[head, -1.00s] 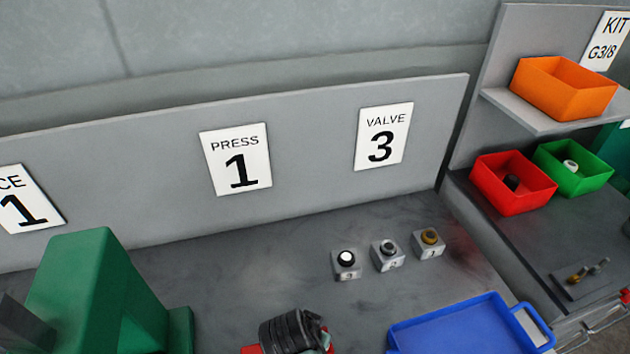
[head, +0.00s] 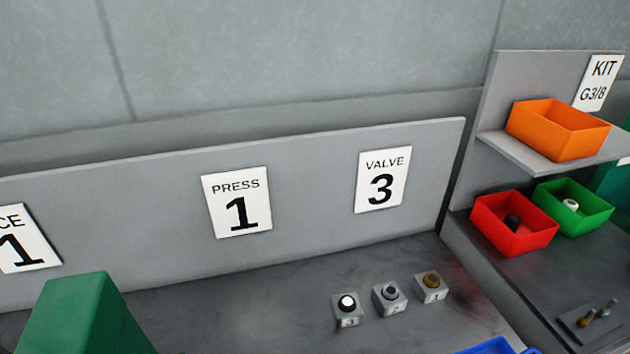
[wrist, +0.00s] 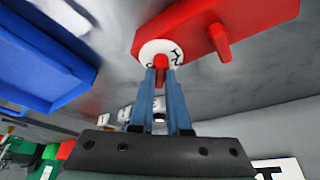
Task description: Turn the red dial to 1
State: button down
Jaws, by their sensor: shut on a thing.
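The red dial (wrist: 161,63) shows in the wrist view as a small red knob on a round white face (wrist: 149,49). Dark marks are on the face, but I cannot read which number the knob points to. The face sits on a red block (wrist: 262,14), with a red lever (wrist: 220,43) beside it. My gripper (wrist: 161,76) has its two blue fingers shut on the red knob, one on each side. The gripper and dial are out of the head view.
The blue tray (wrist: 45,50) lies to the left in the wrist view; its edge shows in the head view (head: 490,347). Three numbered grey blocks with fittings (head: 390,298) stand on the bench. A green machine (head: 85,318) stands at left. Red (head: 512,238) and green bins stand at right.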

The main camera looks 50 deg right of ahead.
jog(key=shift+n, duration=0.4)
jog(key=n+t+p, duration=0.1)
jog(key=n, duration=0.1)
jog(key=n+y+p, duration=0.1)
jog(key=n+p, duration=0.1)
jog(key=shift+s+r+n+t, duration=0.1)
jog(key=shift+s+n+t, duration=0.05)
jog(key=shift+n+t, duration=0.2)
jog(key=n+y, duration=0.1)
jog(key=n, duration=0.2)
jog(key=n+t+y+p, duration=0.1)
jog(key=n, duration=0.2)
jog(key=shift+d, duration=0.2)
jog(key=n+y, duration=0.1)
jog(key=n, duration=0.2)
jog(key=n+y+b, duration=0.1)
jog(key=n, duration=0.2)
jog(key=shift+d+f+n+y+b, duration=0.15)
jog(key=shift+f+n+y+b, duration=0.05)
jog(key=shift+n+y+b, duration=0.1)
jog(key=n+y+b, duration=0.1)
jog(key=n, duration=0.1)
jog(key=n+g+y+b, duration=0.1)
jog(key=n, duration=0.2)
jog(key=shift+n+b, duration=0.35)
jog(key=shift+n, duration=0.3)
jog(key=c, duration=0.9)
grip_release()
